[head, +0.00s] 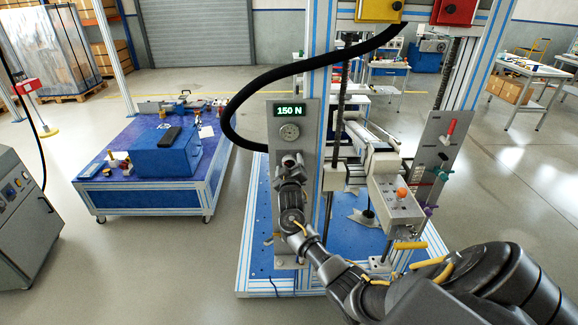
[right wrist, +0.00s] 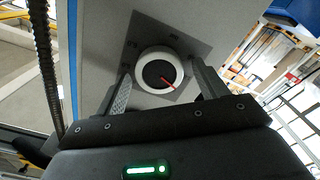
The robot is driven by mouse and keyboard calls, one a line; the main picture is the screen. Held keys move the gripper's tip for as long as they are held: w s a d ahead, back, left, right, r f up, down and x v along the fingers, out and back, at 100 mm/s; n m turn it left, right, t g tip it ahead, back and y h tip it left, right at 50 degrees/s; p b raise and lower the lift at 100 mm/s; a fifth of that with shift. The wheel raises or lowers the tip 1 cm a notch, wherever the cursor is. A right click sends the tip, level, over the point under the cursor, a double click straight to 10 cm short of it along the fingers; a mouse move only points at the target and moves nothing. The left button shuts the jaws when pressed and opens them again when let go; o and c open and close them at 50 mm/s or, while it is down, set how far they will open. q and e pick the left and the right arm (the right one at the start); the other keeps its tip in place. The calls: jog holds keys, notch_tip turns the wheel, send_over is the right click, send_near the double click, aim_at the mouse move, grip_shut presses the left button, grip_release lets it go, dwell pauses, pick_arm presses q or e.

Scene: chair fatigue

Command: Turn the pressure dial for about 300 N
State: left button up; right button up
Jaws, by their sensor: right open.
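A grey upright panel (head: 309,180) on the test rig carries a green-lit display (head: 290,111) reading "150 N". A round dial (head: 290,132) sits just below the display. In the right wrist view the dial (right wrist: 160,72) has a pale outer ring, a dark centre and a red pointer aimed to the lower right. My right gripper (head: 291,156) is in front of the panel, just below the dial in the head view. Its jaws are open, with one finger on each side of the dial in the wrist view. I cannot tell whether they touch it. My left gripper is out of view.
A thick black hose (head: 300,67) loops left of the panel. Blue rig posts (head: 319,80) and a clamp mechanism (head: 395,195) with an orange knob stand to the right. A blue-topped cart (head: 115,190) is at left, with open floor between.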

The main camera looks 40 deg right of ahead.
jog(key=shift+c, duration=0.4)
jog(key=c, duration=0.9)
jog(key=shift+m, duration=0.4)
jog(key=m+b, duration=0.2)
jog(key=m, duration=0.2)
jog(key=shift+s+f+m, duration=0.1)
jog(key=shift+m, duration=0.2)
jog(key=m+b, duration=0.2)
jog(key=m, duration=0.4)
jog(key=shift+d, duration=0.1)
jog(key=shift+m, duration=0.3)
